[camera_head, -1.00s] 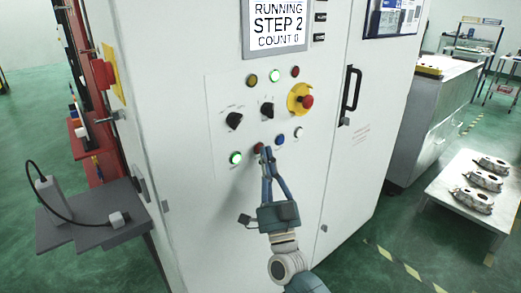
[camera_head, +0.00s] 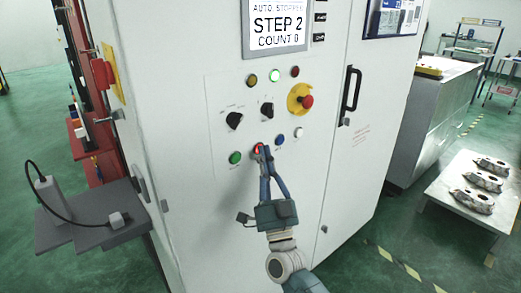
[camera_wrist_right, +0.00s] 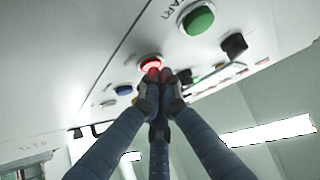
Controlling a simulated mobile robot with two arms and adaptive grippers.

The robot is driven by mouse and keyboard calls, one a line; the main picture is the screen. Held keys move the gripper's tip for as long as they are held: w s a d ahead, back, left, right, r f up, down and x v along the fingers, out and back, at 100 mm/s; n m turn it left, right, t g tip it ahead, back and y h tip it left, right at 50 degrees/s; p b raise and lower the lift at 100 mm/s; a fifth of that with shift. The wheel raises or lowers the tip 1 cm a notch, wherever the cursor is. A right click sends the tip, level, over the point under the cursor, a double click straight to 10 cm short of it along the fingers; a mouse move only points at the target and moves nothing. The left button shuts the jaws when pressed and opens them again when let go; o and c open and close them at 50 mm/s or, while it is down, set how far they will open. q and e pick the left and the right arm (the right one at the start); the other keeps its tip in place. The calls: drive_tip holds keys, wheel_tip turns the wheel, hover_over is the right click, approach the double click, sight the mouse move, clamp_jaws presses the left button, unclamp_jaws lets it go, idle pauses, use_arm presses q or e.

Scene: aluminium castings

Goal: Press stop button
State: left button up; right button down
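The red stop button (camera_head: 257,149) is lit on the lower row of the white cabinet's panel. It glows red in the right wrist view (camera_wrist_right: 150,62). My right gripper (camera_head: 264,152) has its fingertips together and empty, right at the button and covering part of it. In the wrist view the fingertips (camera_wrist_right: 160,77) overlap the button's lower edge; exact contact is hard to tell. The green button (camera_head: 235,158) to its left is unlit. The display (camera_head: 276,26) reads what looks like AUTO STOPPED, STEP 2, COUNT 0. My left gripper is not in view.
A blue button (camera_head: 279,140) and a white button (camera_head: 299,132) sit to the right of the stop button. Above are two black selector knobs and a red emergency stop (camera_head: 306,101) on yellow. A black door handle (camera_head: 350,94) is farther right.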

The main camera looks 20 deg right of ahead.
drive_tip(key=shift+s, duration=0.1)
drive_tip(key=shift+s+d+p, duration=0.25)
drive_tip(key=shift+s+p, duration=0.1)
drive_tip(key=shift+s, duration=0.3)
drive_tip(key=s, duration=0.1)
drive_tip(key=s+d+p, duration=0.1)
drive_tip(key=s, duration=0.1)
drive_tip(key=s+p, duration=0.1)
drive_tip(key=shift+s+d, duration=0.35)
idle(0.5)
